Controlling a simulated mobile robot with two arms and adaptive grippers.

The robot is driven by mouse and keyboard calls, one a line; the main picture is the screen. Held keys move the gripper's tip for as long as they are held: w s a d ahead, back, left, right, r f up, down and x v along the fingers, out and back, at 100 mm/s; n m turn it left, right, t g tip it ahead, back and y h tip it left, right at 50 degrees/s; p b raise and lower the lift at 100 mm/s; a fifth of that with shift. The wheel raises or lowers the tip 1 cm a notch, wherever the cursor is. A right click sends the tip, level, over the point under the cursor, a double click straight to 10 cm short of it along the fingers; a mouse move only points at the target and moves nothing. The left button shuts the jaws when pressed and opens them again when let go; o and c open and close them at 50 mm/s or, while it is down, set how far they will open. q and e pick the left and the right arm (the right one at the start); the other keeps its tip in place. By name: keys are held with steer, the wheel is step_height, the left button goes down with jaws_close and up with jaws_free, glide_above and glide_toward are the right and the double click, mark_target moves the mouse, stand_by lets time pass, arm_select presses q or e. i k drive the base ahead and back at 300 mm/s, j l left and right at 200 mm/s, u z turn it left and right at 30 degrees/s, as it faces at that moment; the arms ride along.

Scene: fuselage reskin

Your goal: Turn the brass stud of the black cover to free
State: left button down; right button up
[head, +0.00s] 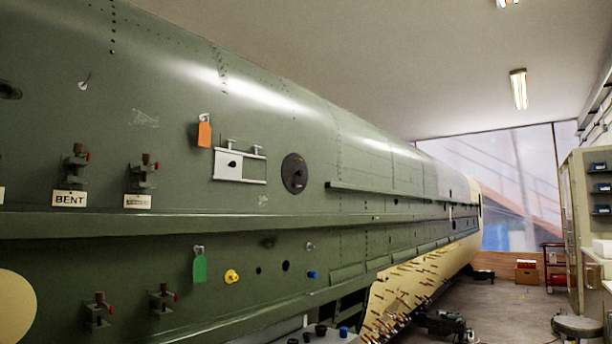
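The black cover (294,173) is a dark round disc on the green fuselage side, near the middle of the head view. A small brownish stud shows near its centre, too small to tell which way it is turned. The cover lies flat against the skin. Neither of my grippers is in view, and nothing touches the cover.
Left of the cover is a white bracket plate (228,166), with an orange tag (204,134) above it. A long ledge (200,223) runs below. A green tag (199,268), a yellow fitting (232,276) and clamps (75,165) also stick out. Floor at right is partly clear.

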mark_target(293, 173)
steer(key=i+l+z, duration=0.45)
steer(key=i, duration=0.3)
steer(key=i+l+z, duration=0.15)
steer(key=i+z, duration=0.3)
steer(key=i, duration=0.35)
steer(key=i+j+z, duration=0.1)
steer(key=i+z, duration=0.3)
steer(key=i, duration=0.4)
steer(key=i+u, duration=0.2)
steer(key=i, duration=0.25)
steer(key=i+l+u, duration=0.25)
steer(key=i, duration=0.25)
steer(key=i+l+u, duration=0.2)
steer(key=i, duration=0.25)
